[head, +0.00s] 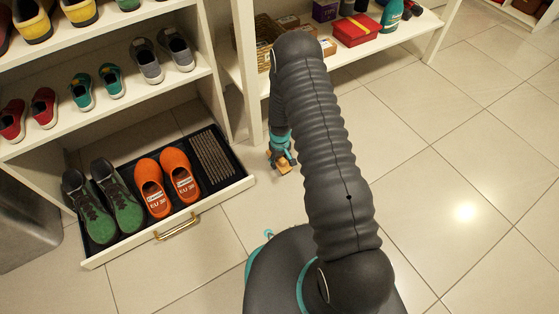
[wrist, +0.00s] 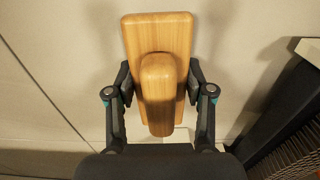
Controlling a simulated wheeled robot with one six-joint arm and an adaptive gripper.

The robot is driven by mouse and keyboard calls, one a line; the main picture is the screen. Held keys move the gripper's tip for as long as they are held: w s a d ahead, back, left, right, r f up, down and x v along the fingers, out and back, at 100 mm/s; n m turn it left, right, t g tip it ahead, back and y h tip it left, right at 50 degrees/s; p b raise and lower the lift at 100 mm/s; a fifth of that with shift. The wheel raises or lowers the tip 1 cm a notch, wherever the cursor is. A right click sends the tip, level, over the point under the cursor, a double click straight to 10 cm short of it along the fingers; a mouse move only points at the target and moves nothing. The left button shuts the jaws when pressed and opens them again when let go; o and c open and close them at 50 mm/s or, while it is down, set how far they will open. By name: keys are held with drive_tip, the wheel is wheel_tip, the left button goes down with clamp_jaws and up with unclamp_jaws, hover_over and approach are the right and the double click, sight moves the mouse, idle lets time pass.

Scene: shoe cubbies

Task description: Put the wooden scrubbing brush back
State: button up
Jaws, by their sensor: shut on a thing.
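The wooden scrubbing brush (wrist: 180,40) is held in my gripper (wrist: 160,92), with a finger on each side of its raised handle. Its flat wooden block shows behind the handle in the wrist view, and its bristles are hidden. In the head view the brush (head: 284,167) shows small below my gripper (head: 281,158), to the right of the open drawer (head: 218,193). I cannot tell its exact height above the floor.
The drawer holds green-grey shoes (head: 101,201), orange clogs (head: 166,180) and a ribbed dark mat area (head: 212,155) at its right. Shelves above hold several pairs of shoes. The tiled floor (head: 450,150) at right is clear.

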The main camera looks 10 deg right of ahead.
drive_tip(key=o, duration=1)
wheel_tip(320, 180, up, 12)
drive_tip(key=shift+r+p, duration=0.25)
drive_tip(key=shift+p, duration=0.85)
drive_tip(key=s+r+m+t, duration=0.1)
drive_tip(key=s+r, duration=0.2)
drive_tip(key=r, duration=1.2)
drive_tip(key=s+r+m+t, duration=0.15)
drive_tip(key=s+r, duration=0.25)
drive_tip(key=r, duration=1.1)
drive_tip(key=shift+s+a+r+m+t, duration=0.15)
drive_tip(key=shift+s+r+t, duration=0.35)
drive_tip(key=shift+s+r, duration=2.65)
drive_tip(key=shift+s+d+r+m+t, duration=0.15)
drive_tip(key=shift+s+r+t, duration=0.4)
drive_tip(key=shift+s+r, duration=2.6)
drive_tip(key=shift+s+a+r+m+t, duration=0.2)
drive_tip(key=shift+s+r+t, duration=0.55)
drive_tip(key=shift+s, duration=4.5)
